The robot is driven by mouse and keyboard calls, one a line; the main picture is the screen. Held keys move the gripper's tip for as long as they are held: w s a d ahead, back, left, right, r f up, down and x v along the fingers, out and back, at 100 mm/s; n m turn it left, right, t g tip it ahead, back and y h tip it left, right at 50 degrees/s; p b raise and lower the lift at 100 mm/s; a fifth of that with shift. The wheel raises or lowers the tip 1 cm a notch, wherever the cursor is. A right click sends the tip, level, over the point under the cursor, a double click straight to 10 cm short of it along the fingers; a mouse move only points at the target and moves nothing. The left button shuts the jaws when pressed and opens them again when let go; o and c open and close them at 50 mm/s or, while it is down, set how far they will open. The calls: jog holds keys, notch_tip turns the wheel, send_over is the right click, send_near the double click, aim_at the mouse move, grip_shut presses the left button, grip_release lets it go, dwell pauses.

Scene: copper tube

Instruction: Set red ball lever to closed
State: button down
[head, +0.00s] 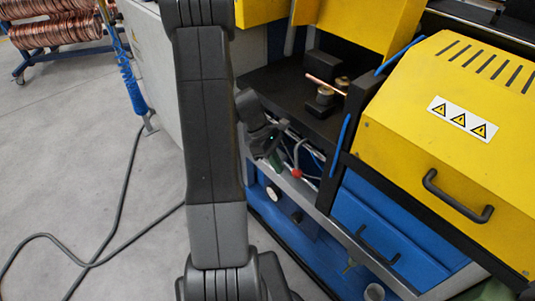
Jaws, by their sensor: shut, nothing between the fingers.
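The red ball lever (297,173) shows as a small red knob at the front of the yellow and blue machine, just below the black work surface. A thin curved grey rod or hose rises beside the knob. My arm hides part of the machine front to the left.
A yellow hood (455,125) with a black handle (455,198) juts out on the right. The black work surface (285,85) carries a copper tube (325,86). A grey cable (112,215) lies on the floor. Copper coils (55,33) stand on a cart at the far left.

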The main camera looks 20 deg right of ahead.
aim_at(295, 174)
jog(key=shift+s+d+r, duration=0.25)
jog(key=shift+s+d, duration=0.15)
jog(key=shift+d, duration=0.05)
jog(key=shift+s+d+r, duration=0.2)
jog(key=shift+s+d, duration=0.2)
jog(key=shift+d, duration=0.05)
jog(key=shift+s+d+g, duration=0.15)
jog(key=shift+s+g, duration=0.2)
jog(key=shift+g, duration=0.15)
jog(key=shift+s+d+g+h+p, duration=0.25)
jog(key=shift+s+g+h+p, duration=0.1)
jog(key=shift+s+g, duration=0.25)
jog(key=shift+s+d+g+h+p, duration=0.2)
jog(key=shift+s+g+h+p, duration=0.1)
jog(key=shift+s+g, duration=0.25)
jog(key=shift+s+d+g+h+p, duration=0.25)
jog(key=shift+s+g+p, duration=0.1)
jog(key=shift+s+g, duration=0.25)
